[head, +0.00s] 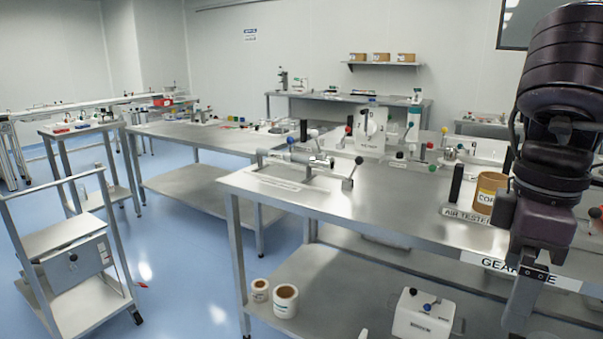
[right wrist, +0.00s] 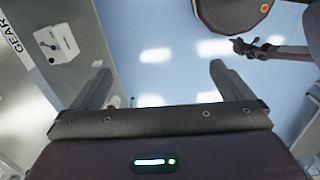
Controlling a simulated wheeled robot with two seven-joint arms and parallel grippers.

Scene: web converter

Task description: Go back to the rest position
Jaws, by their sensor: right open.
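My right gripper (head: 522,285) hangs at the right of the head view, pointing down, in front of the edge of the steel table (head: 385,187). In the right wrist view my right gripper (right wrist: 160,85) has its two fingers wide apart, with nothing between them but blue floor. My left gripper is not in the head view; a dark gripper-like part at the upper right of the right wrist view is too unclear to name.
The steel table carries a metal clamp device (head: 300,162), a cardboard cup (head: 488,192) and an "AIR TESTER" label (head: 466,215). A white box (head: 423,315) and white rolls (head: 285,300) sit on its lower shelf. A cart (head: 75,262) stands at left.

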